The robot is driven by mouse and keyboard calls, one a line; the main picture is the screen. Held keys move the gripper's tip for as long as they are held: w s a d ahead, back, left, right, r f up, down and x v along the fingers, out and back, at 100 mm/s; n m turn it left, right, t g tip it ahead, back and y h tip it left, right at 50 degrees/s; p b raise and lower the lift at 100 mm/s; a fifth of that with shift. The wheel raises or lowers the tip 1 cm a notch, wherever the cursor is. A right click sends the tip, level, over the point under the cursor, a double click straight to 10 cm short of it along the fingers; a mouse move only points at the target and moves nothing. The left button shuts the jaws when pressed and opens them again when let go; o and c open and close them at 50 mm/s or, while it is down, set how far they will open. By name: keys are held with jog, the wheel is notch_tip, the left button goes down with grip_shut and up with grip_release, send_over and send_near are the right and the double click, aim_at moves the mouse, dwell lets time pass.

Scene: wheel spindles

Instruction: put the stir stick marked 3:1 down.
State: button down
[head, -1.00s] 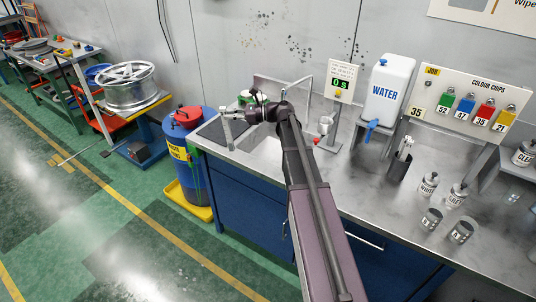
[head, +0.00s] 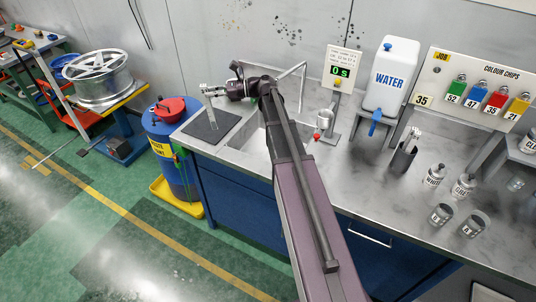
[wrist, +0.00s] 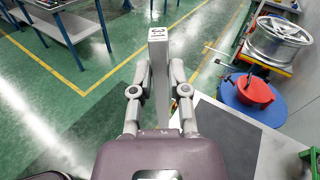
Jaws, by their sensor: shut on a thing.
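My gripper (head: 212,92) is at the far left end of the steel bench, above the dark mat (head: 217,128). In the wrist view my gripper (wrist: 160,80) is shut on a grey, flat-sided stir stick (wrist: 158,62), with a finger on each side. The stick's pale end face carries a dark mark too small to read. In the head view the stick (head: 211,108) hangs roughly upright with its lower part over the mat. I cannot tell whether it touches the mat. The mat also shows in the wrist view (wrist: 228,140).
A blue drum (head: 172,160) with a red funnel (head: 168,110) stands at the bench's left end. The sink (head: 255,140) lies right of the mat. A water container (head: 388,78), a dark holder with sticks (head: 403,158) and several cans stand further right. The mat looks clear.

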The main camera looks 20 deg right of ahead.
jog(key=shift+a, duration=0.15)
jog(key=s+d+f+m+t+h+b, duration=0.2)
jog(key=s+d+f+m+t+b, duration=0.1)
jog(key=d+f+m+t+b, duration=0.1)
jog(key=s+d+f+m+t+h+b, duration=0.3)
jog(key=d+f+t+b, duration=0.1)
jog(key=d, duration=0.5)
jog(key=shift+s+d+f+m+h+b, duration=0.2)
jog(key=shift+f+m+h+b, duration=0.25)
jog(key=shift+b, duration=0.65)
jog(key=shift+f, duration=0.2)
notch_tip(320, 180, down, 14)
jog(key=b, duration=1.4)
jog(key=w+d, duration=0.5)
jog(key=d, duration=0.2)
jog(key=shift+w+d+r, duration=0.15)
jog(key=shift+w+r, duration=0.05)
jog(key=shift+w, duration=0.05)
